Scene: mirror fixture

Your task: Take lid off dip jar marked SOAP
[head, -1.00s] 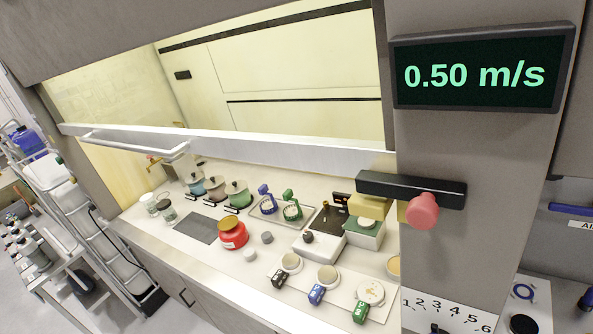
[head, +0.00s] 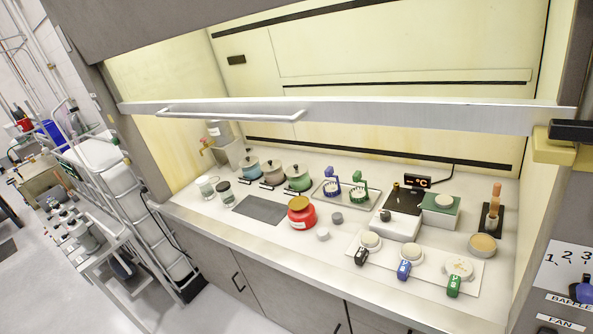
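Three lidded jars stand in a row at the back left of the hood's work surface: a blue jar (head: 250,172), a brownish-pink jar (head: 273,176) and a green jar (head: 299,182). Each has a domed grey-brown lid with a small dark knob, and the lids are on. Small dark label plates lie in front of them. Their writing is too small to read, so I cannot tell which jar is marked SOAP. My gripper is not in view.
The raised sash (head: 340,115) crosses above the work surface (head: 250,232). A white cart (head: 120,185) is outside left.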

